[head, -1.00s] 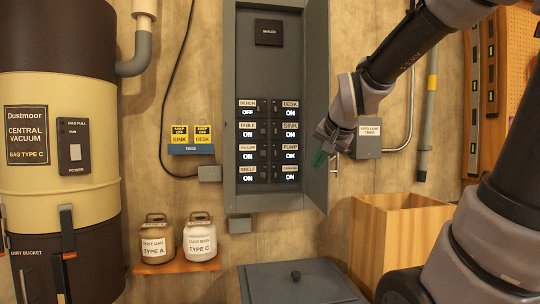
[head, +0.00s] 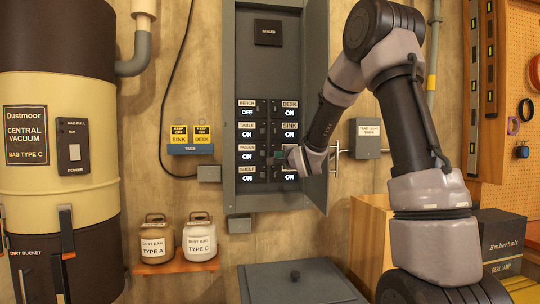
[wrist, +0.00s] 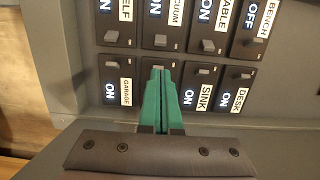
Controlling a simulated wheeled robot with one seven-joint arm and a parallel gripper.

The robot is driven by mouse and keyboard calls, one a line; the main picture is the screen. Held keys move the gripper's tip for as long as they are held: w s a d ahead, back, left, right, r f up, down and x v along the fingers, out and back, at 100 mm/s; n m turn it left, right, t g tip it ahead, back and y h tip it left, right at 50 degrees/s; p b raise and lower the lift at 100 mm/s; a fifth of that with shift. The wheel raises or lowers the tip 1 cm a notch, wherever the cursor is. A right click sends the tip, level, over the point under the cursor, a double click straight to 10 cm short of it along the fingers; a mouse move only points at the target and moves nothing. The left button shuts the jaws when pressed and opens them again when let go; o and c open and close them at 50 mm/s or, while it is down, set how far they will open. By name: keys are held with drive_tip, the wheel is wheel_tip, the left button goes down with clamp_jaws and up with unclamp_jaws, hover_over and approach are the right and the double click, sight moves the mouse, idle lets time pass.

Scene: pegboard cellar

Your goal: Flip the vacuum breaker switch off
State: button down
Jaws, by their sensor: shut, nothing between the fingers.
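The breaker panel (head: 244,195) is an open grey box with two columns of labelled switches. The vacuum breaker switch (head: 262,153) is in the left column, third row, and its label reads ON. In the wrist view the vacuum switch (wrist: 161,41) shows its toggle just beyond my fingertips. My gripper (head: 283,155) is inside the panel at the right column. In the wrist view my gripper (wrist: 160,68) has its green fingers shut together and empty, covering the pump switch. The tips look close to the vacuum switch's plate; I cannot tell if they touch.
The shelf switch (wrist: 112,38) and table switch (wrist: 208,45) flank the vacuum switch, both ON. The bench switch (wrist: 250,44) reads OFF. The panel's open door (head: 315,110) stands beside my arm on the right. A tags holder (head: 191,149) hangs left of the panel.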

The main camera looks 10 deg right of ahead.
sight(264, 153)
idle(0.3)
drive_tip(key=w, duration=0.3)
drive_tip(key=w+a, duration=0.1)
drive_tip(key=w, duration=0.6)
drive_tip(key=shift+a, duration=0.3)
drive_tip(key=shift+s+a+m+h, duration=0.2)
drive_tip(key=shift+m+h, duration=0.3)
drive_tip(key=shift+h, duration=0.25)
drive_tip(key=shift+s+a+m+h, duration=0.2)
drive_tip(key=shift+m+h, duration=0.3)
drive_tip(key=shift+h, duration=0.3)
drive_tip(key=shift+s+a+m+h, duration=0.1)
drive_tip(key=shift+a+m+h, duration=0.1)
drive_tip(key=shift+m+h, duration=0.45)
drive_tip(key=shift+a, duration=0.15)
drive_tip(key=shift+s+a, duration=0.2)
drive_tip(key=shift+a, duration=0.4)
drive_tip(key=shift+d, duration=0.1)
